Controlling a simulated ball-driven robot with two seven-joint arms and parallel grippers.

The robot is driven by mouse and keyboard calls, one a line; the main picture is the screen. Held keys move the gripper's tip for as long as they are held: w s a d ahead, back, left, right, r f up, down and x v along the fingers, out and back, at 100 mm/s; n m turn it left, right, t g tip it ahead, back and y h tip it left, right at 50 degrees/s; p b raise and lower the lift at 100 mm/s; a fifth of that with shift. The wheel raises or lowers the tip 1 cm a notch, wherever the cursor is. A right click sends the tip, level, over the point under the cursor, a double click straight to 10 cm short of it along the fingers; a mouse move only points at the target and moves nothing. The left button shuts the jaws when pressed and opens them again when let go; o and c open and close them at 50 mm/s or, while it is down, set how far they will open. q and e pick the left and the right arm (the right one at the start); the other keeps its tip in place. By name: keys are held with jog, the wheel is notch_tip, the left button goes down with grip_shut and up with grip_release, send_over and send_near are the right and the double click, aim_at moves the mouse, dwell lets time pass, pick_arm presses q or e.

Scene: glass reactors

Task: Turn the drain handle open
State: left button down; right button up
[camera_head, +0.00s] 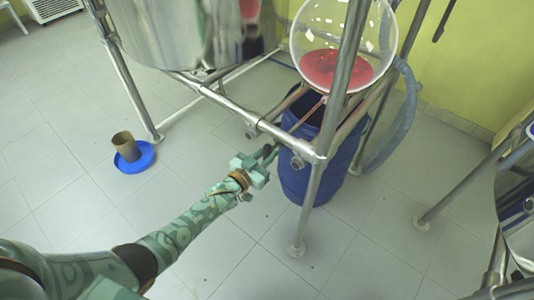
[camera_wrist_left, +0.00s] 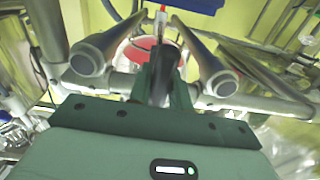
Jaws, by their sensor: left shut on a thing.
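The round glass vessel (camera_head: 345,25) holds red liquid (camera_head: 336,70) and hangs in a steel frame. A thin reddish drain pipe (camera_head: 312,112) runs down from it toward my left gripper (camera_head: 270,154). My left gripper reaches in between the frame bars, its fingers shut on the dark drain handle (camera_wrist_left: 160,70). In the left wrist view, the fingers (camera_wrist_left: 160,92) are closed around that handle, just below a white and red tip of the drain (camera_wrist_left: 162,18). The handle is mostly hidden in the head view, and its exact angle cannot be told. My right gripper is out of view.
Steel bars (camera_head: 240,115) flank my left gripper closely on both sides. A blue barrel (camera_head: 296,184) stands under the vessel. A blue dish (camera_head: 146,163) with a brown cup (camera_head: 125,146) lies on the floor.

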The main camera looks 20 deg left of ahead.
pick_arm(q)
jog(key=shift+f, duration=0.1)
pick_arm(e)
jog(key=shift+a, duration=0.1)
pick_arm(q)
jog(key=c, duration=1.3)
grip_release()
jog(key=shift+s, duration=0.15)
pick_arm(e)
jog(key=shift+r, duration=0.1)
pick_arm(q)
jog(key=p+v, duration=0.4)
jog(key=v, duration=1.2)
jog(key=shift+s+p, duration=0.1)
jog(key=shift+p, duration=0.3)
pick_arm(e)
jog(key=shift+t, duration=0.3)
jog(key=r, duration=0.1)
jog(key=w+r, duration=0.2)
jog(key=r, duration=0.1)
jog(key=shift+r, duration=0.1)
